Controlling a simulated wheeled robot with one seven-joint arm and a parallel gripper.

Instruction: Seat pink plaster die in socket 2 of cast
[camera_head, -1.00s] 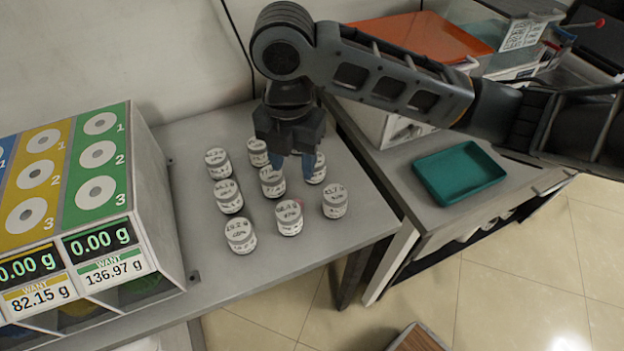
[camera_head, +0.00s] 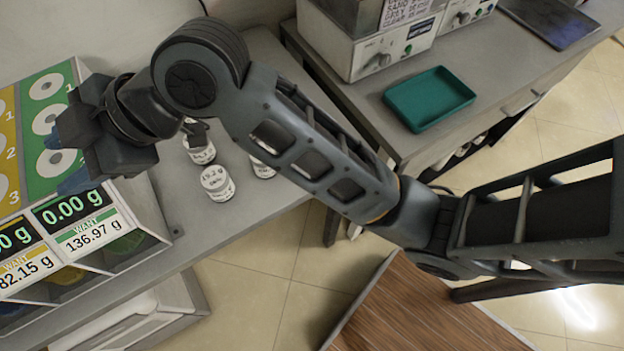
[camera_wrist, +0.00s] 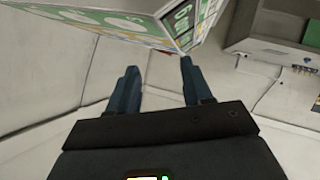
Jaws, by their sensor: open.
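I see no pink plaster die and no cast with sockets in either current view. My gripper (camera_head: 70,160) is open in front of the coloured panel unit (camera_head: 45,85) at the left, its blue fingers apart. In the wrist view the gap between the fingertips (camera_wrist: 158,68) looks empty. The panel unit, with numbered white discs and weight displays, shows tilted beyond the fingertips there (camera_wrist: 196,25). White-lidded jars stand on the grey table: one in front (camera_head: 217,184), one behind (camera_head: 199,150), and one partly behind my arm (camera_head: 262,168).
A teal tray (camera_head: 429,98) lies empty on the right-hand bench, beside a white instrument box (camera_head: 375,50). A brown wooden surface (camera_head: 425,315) is low at the front. My arm crosses the middle and hides part of the jar table. Tiled floor shows between the furniture.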

